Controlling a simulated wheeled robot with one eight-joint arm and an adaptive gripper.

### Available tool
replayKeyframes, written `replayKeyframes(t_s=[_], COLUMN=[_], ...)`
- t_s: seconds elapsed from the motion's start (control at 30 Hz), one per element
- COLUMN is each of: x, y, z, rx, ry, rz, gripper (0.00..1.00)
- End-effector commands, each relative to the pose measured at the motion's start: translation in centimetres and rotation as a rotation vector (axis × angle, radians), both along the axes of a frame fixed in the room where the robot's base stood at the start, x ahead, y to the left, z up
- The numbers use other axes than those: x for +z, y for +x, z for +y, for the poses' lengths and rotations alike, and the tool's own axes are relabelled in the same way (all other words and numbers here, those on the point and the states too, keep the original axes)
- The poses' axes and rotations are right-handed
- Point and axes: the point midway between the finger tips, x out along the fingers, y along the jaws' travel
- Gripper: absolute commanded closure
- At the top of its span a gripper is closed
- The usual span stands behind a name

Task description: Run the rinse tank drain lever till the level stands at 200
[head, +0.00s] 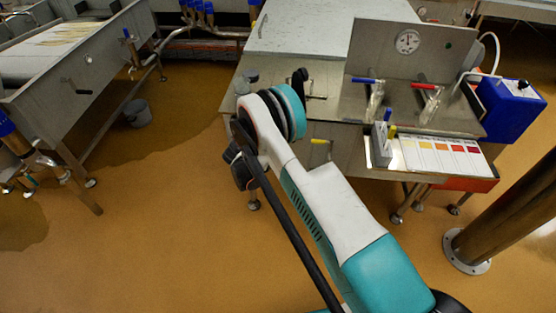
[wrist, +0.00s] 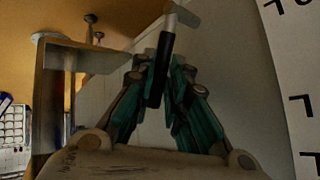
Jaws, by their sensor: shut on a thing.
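In the wrist view, my gripper (wrist: 162,72) has its teal-padded fingers closed around the black grip of a lever (wrist: 156,82). The lever's pale metal end (wrist: 182,14) sticks up above the fingers. A white strip with large black marks (wrist: 290,70) runs down the right edge beside a grey panel. The marks are turned and cut off, so no level can be read. In the head view, my arm reaches to the left end of the steel bench, and its wrist hides the fingers and the held lever. I cannot tell the water level.
The steel bench carries a round dial (head: 407,41), a blue-handled tap (head: 367,80) and a red-handled tap (head: 426,86). A blue box (head: 508,108) hangs at its right end. A steel pillar (head: 500,222) stands at right. Floor between is clear.

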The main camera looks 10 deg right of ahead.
Motion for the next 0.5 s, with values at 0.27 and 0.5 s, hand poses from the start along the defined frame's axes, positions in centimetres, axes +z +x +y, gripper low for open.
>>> replayKeyframes(t_s=[0.27,0.5], x=[-0.04,-0.04], y=[-0.01,-0.01], z=[0.12,0.12], rx=[0.003,0.002], ry=[-0.003,-0.003], rz=[0.001,0.001], gripper=[1.00,0.65])
